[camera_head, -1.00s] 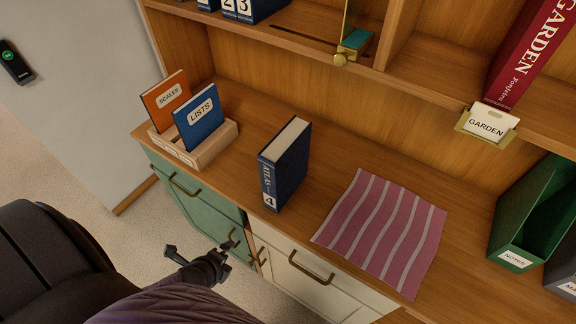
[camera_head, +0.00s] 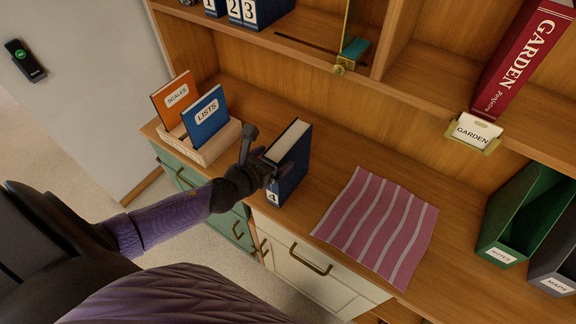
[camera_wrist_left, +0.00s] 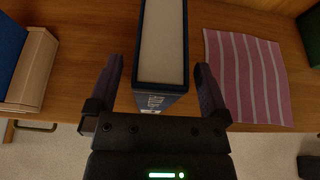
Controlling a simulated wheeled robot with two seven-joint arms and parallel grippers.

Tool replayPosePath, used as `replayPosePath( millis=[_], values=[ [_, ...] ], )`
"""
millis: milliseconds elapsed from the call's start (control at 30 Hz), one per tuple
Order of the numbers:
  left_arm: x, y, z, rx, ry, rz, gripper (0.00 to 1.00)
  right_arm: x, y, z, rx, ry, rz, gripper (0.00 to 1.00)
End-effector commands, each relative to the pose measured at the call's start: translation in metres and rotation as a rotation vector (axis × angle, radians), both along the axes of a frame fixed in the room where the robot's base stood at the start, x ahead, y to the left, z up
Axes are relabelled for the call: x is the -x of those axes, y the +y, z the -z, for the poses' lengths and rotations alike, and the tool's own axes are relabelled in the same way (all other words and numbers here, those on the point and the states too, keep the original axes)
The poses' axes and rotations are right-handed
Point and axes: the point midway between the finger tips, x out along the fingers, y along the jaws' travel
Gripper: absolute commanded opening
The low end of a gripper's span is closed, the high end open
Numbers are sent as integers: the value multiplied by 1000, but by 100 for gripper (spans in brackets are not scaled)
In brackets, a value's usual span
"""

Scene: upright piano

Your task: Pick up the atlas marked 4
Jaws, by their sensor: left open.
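The atlas marked 4 (camera_head: 290,152) is a dark blue book standing upright on the wooden counter, its labelled spine facing the front edge. My left gripper (camera_head: 262,153) is at its spine side and hides much of the spine in the head view. In the left wrist view the open left gripper (camera_wrist_left: 156,92) has one finger on each side of the atlas (camera_wrist_left: 163,45), with a gap visible on both sides near the spine end. My right gripper is not in view.
A wooden holder (camera_head: 216,143) with orange SCALES (camera_head: 175,98) and blue LISTS (camera_head: 206,115) books stands left of the atlas. A striped pink cloth (camera_head: 380,225) lies to its right. Volumes 1, 2 and 3 (camera_head: 240,10) stand on the shelf above. Green NOTES file (camera_head: 520,215) is far right.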

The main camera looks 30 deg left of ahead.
Motion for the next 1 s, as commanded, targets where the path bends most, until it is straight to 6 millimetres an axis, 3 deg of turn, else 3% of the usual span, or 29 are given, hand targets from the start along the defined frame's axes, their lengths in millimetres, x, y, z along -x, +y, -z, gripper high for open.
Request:
replayPosePath(
  millis=[133, 367, 800, 833, 1000],
  values=[
    [-20, -2, 10, 3, -1, -1, 100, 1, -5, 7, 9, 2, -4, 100],
    [-21, -2, 10, 2, 1, 0, 98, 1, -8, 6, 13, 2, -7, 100],
    [-21, -2, 10, 3, 1, -1, 5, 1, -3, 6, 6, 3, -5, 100],
    [-21, -2, 10, 3, 1, -1, 0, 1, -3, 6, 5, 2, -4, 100],
    [-21, -2, 10, 3, 2, -1, 0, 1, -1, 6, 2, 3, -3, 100]
  ],
)
